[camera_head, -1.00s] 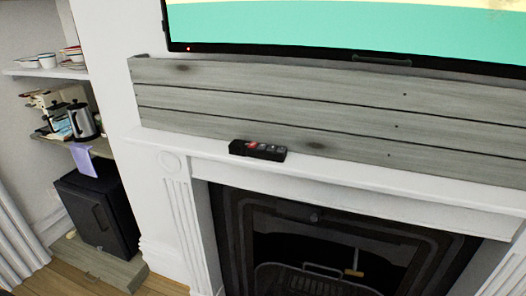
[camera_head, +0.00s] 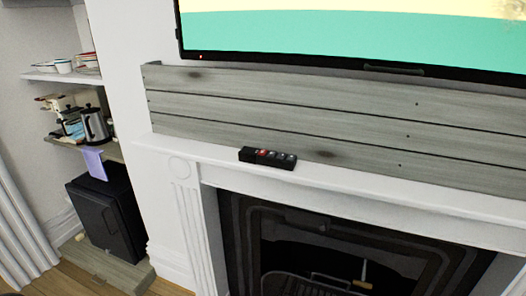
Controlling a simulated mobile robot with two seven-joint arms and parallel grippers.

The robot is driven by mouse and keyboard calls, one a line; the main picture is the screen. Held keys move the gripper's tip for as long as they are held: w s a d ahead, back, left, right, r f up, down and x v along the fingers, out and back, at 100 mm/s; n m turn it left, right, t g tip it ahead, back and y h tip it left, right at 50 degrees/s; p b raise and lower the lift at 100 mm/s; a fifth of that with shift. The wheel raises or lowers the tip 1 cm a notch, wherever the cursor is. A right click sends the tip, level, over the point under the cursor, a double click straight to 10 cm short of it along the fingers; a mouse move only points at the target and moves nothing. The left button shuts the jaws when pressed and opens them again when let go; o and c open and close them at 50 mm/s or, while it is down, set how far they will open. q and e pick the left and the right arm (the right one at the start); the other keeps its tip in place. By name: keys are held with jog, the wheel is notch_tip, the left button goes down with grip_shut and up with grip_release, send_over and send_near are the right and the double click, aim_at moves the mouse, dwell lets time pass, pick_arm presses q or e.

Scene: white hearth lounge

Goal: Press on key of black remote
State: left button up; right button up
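The black remote (camera_head: 267,159) lies on the white mantel shelf (camera_head: 370,185) above the fireplace, toward its left part. It has a red key (camera_head: 262,153) near its left half and several grey keys to the right of it. Neither of my grippers is in view, and nothing touches the remote.
A grey wood plank panel (camera_head: 300,115) stands behind the mantel, below a large screen (camera_head: 350,35). The dark fireplace (camera_head: 330,245) is below. At the left, shelves hold bowls (camera_head: 65,66) and a kettle (camera_head: 95,125), with a black cabinet (camera_head: 105,215) beneath.

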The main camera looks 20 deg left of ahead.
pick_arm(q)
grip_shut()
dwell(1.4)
